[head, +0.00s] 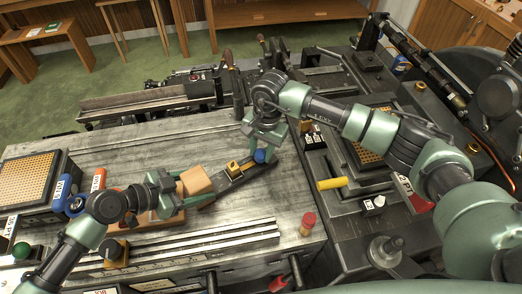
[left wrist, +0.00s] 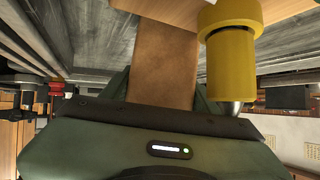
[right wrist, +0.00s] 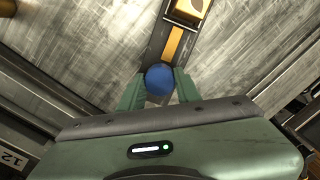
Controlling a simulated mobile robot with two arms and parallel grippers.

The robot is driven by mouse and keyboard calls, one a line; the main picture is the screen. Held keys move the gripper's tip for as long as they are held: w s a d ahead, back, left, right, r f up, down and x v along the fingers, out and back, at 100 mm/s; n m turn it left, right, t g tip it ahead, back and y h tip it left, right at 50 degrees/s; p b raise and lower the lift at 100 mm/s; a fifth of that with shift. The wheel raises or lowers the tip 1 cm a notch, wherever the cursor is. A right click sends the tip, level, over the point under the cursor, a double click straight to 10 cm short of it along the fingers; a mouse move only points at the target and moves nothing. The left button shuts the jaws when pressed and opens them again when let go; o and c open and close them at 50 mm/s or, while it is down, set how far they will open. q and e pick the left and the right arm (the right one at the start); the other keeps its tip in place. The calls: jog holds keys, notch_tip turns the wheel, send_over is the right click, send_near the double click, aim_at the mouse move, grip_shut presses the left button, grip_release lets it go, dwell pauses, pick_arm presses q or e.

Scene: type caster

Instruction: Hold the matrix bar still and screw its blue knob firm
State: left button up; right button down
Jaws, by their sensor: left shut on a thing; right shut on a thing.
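The matrix bar (head: 233,183) is a dark narrow bar lying slantwise above the metal bench, with a yellow block (head: 234,167) on it and a tan block (head: 195,180) at its left end. My left gripper (head: 181,193) is shut at that tan end; the left wrist view shows the tan block (left wrist: 162,60) between its fingers. The blue knob (head: 260,156) is at the bar's right end. My right gripper (head: 264,145) is shut on it from above; the knob shows between the fingertips in the right wrist view (right wrist: 159,79). The knob's thread is hidden.
A red-topped wooden peg (head: 308,223) stands on the bench at the right. A gridded case (head: 27,180) and blue and orange items are at the left. A yellow handle (head: 332,183) and a red-handled tool lie right of the bench. A yellow cylinder (left wrist: 232,60) is close to my left gripper.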

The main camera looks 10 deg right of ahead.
jog(key=m, duration=1)
jog(key=shift+a+r+m+t, duration=0.1)
jog(key=shift+m+t, duration=0.2)
jog(key=shift+m, duration=0.1)
jog(key=m, duration=0.5)
jog(key=shift+m+t, duration=0.4)
jog(key=shift+m, duration=2)
jog(key=shift+a, duration=0.1)
jog(key=c, duration=1)
grip_release()
